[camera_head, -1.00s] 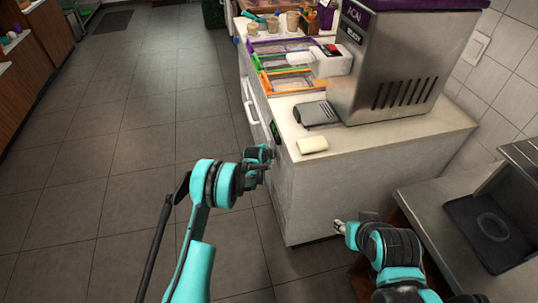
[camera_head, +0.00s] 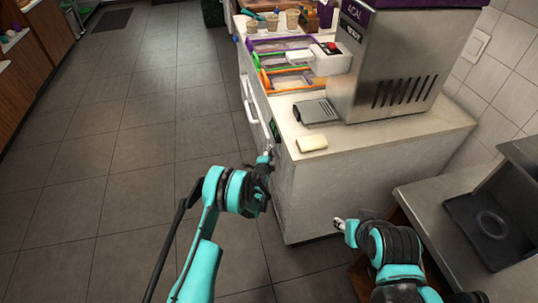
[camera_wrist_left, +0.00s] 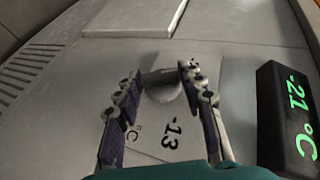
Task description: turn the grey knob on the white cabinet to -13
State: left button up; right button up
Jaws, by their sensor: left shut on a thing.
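The white cabinet (camera_head: 340,185) stands in the middle, its front facing left. My left gripper (camera_head: 269,153) is at this front, near the cabinet's upper corner. In the left wrist view, the left gripper (camera_wrist_left: 163,80) has its fingertips on both sides of the grey knob (camera_wrist_left: 164,91) and is shut on it. The knob is partly hidden by the fingers. A printed "-13 °C" (camera_wrist_left: 172,132) is on the panel below it. A black display (camera_wrist_left: 290,118) shows -21 °C in green. My right gripper (camera_head: 340,225) is by the cabinet's right side, away from the knob; its opening is unclear.
An acai machine (camera_head: 400,65), a metal holder (camera_head: 315,111) and a pale block (camera_head: 312,143) stand on the cabinet top. A metal counter (camera_head: 450,215) is at right. The floor (camera_head: 130,150) left of the cabinet is clear.

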pick_arm(q)
jog(key=o, duration=1.2)
jog(key=shift+c, duration=0.2)
jog(key=shift+s, duration=0.1)
jog(key=v, duration=0.7)
jog(key=shift+s+r, duration=0.1)
jog(key=shift+c, duration=0.2)
